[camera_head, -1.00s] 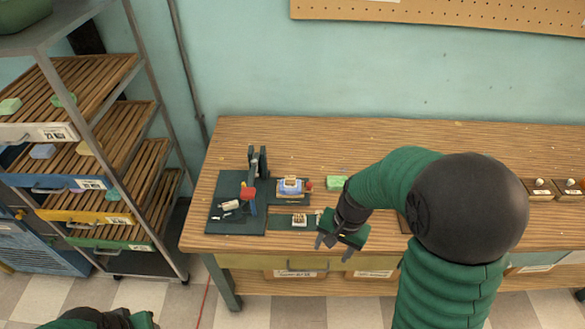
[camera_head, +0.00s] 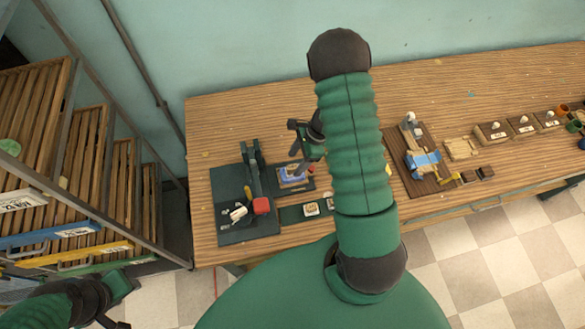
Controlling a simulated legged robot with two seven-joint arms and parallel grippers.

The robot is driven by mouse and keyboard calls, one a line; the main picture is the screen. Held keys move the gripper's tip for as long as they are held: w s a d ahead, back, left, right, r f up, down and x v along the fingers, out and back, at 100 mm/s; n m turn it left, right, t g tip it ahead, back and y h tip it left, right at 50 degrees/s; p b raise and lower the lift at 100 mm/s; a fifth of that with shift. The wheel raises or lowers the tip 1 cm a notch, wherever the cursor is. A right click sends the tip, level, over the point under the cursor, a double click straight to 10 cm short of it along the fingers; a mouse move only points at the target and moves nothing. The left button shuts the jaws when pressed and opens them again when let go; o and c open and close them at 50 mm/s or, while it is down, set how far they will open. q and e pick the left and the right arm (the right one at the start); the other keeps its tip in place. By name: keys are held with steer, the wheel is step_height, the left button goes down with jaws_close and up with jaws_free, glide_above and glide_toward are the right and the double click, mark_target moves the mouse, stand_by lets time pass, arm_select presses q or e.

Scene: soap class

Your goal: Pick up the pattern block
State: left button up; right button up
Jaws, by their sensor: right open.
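My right gripper (camera_head: 303,150) is open over the workbench, above and just behind a blue and white object (camera_head: 293,176) on a small dark mat. Parts of it are hidden behind my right arm. Small pale, stamped-looking blocks (camera_head: 312,208) lie on a dark green strip (camera_head: 290,215) in front of that mat. I cannot tell for certain which of these is the pattern block. The gripper appears empty. My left gripper (camera_head: 118,305) is low at the left, off the bench, near the frame's bottom; its jaw state is unclear.
A dark mat (camera_head: 226,190) at the bench's left holds an upright dark tool (camera_head: 252,165), a red piece (camera_head: 261,205) and white pieces. A brown board (camera_head: 418,180) with a blue item and several small trays stand right. A slatted rack (camera_head: 90,160) stands left. The back bench is clear.

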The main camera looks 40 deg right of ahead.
mark_target(294, 166)
steer(key=x, duration=0.3)
steer(key=shift+w+f, duration=0.15)
steer(key=shift+w, duration=0.05)
steer(key=shift+s+a+f, duration=0.1)
steer(key=shift+s+f, duration=0.05)
steer(key=shift+s+a, duration=0.25)
steer(key=shift+s, duration=0.05)
steer(key=shift+w+a, duration=0.1)
steer(key=shift+w, duration=0.05)
steer(key=c, duration=0.4)
steer(key=shift+w, duration=0.2)
steer(key=c, duration=0.5)
steer(key=shift+c, duration=1.1)
arm_select(q)
steer(key=shift+s+r, duration=0.1)
steer(key=shift+r, duration=0.5)
arm_select(e)
steer(key=shift+s+d, duration=0.2)
steer(key=shift+d, duration=0.05)
jaws_close()
